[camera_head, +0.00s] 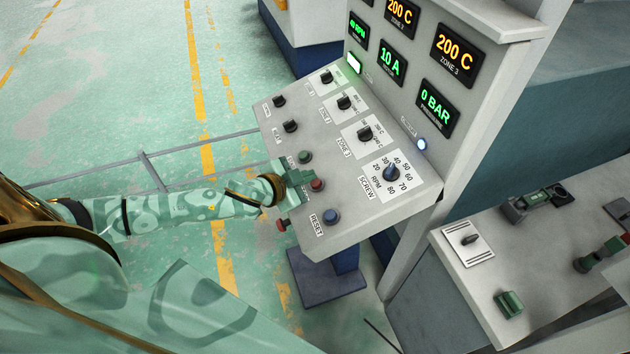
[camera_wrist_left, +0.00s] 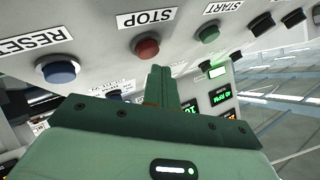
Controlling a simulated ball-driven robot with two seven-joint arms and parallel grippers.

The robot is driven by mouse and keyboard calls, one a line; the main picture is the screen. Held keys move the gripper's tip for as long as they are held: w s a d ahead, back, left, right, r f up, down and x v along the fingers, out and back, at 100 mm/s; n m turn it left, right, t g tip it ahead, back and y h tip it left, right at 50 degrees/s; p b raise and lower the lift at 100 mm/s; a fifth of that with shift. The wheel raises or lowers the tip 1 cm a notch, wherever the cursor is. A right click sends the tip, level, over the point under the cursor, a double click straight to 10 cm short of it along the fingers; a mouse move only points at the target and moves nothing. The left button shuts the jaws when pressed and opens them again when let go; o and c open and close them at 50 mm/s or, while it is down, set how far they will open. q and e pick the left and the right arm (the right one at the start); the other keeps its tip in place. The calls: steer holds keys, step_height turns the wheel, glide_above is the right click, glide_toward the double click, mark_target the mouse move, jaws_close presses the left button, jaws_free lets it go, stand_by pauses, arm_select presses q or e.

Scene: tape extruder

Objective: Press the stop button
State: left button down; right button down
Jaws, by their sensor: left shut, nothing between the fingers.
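The red stop button (camera_head: 317,185) is on the sloped grey control panel (camera_head: 352,219), between the green start button (camera_head: 305,157) and the blue reset button (camera_head: 331,216). My left gripper (camera_head: 307,177) is shut and empty, with its fingertips right beside the stop button. In the left wrist view the stop button (camera_wrist_left: 147,47) shows whole under its upside-down STOP label (camera_wrist_left: 152,18). There the shut fingertips (camera_wrist_left: 161,70) appear just beside it; I cannot tell whether they touch. The start button (camera_wrist_left: 208,34) and reset button (camera_wrist_left: 58,69) flank it. My right gripper is not in view.
Lit displays (camera_head: 437,108) are on the upright board behind. A second grey console (camera_head: 520,262) stands at right.

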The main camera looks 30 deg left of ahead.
arm_select(q)
steer(key=shift+w+d+f, duration=0.1)
steer(key=shift+d+f, duration=0.05)
steer(key=shift+f, duration=0.25)
steer(key=shift+w+d+f, duration=0.1)
steer(key=shift+f, duration=0.35)
stand_by(0.9)
steer(key=shift+r, duration=0.1)
steer(key=shift+s+a+r+p, duration=0.1)
steer(key=shift+s+r+p, duration=0.05)
steer(key=shift+r+p, duration=0.25)
steer(key=shift+s+a+r+p, duration=0.1)
steer(key=shift+r+p, duration=0.3)
steer(key=r+p, duration=0.1)
steer(key=s+r+p, duration=0.1)
steer(key=r+p, duration=0.1)
steer(key=a+r+p, duration=0.1)
steer(key=p, duration=0.1)
steer(key=shift+s+r, duration=0.15)
steer(key=shift+r, duration=0.2)
